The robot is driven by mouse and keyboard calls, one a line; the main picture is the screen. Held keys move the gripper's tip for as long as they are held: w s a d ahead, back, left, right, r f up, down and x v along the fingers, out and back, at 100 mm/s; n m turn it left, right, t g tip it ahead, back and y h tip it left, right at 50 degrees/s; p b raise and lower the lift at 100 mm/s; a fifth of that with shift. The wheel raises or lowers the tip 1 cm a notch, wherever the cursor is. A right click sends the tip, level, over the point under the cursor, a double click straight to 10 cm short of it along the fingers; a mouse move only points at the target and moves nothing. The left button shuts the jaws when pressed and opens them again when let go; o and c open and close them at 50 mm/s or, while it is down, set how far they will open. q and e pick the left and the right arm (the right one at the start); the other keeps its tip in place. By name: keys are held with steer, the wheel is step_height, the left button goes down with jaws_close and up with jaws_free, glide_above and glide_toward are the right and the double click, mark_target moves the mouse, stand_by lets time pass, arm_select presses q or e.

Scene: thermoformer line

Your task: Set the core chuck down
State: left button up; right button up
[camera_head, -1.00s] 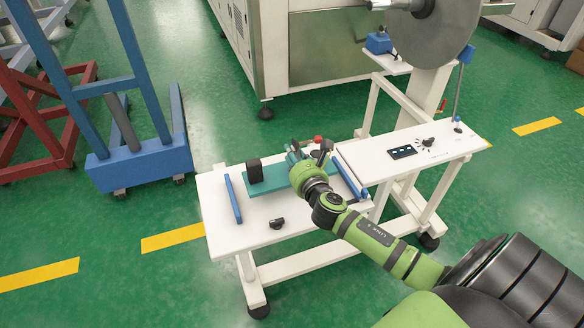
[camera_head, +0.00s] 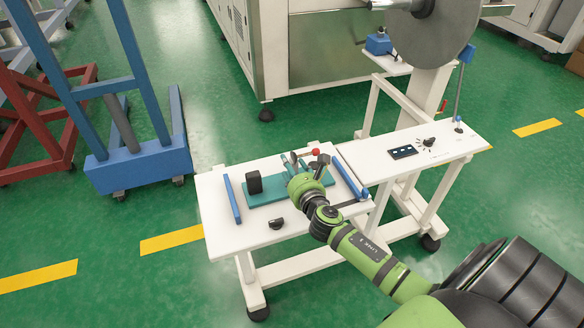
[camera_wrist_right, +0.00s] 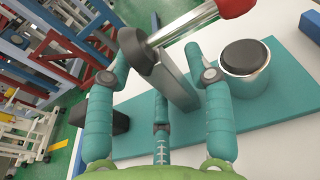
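The core chuck appears to be the teal base plate (camera_head: 262,198) with a black block (camera_head: 254,183), a grey post, a chrome lever with a red end (camera_head: 315,152) and a chrome cylinder with a black top, which shows in the right wrist view (camera_wrist_right: 243,70). It is at or just above the white table; any gap under it cannot be told. My right gripper (camera_head: 304,165) is over its middle. In the right wrist view, its teal fingers (camera_wrist_right: 160,55) bend inward around the grey post and dark hub and seem closed on them. My left gripper is out of view.
The white table (camera_head: 225,238) carries a blue bar (camera_head: 232,199) at left, another (camera_head: 350,178) at right and a small black knob (camera_head: 276,223) in front. A side shelf with a dark panel (camera_head: 403,152) adjoins at right. A blue frame (camera_head: 140,165) stands at left.

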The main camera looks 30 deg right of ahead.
steer(key=shift+r, duration=0.1)
steer(key=v, duration=1.2)
steer(key=shift+d, duration=0.1)
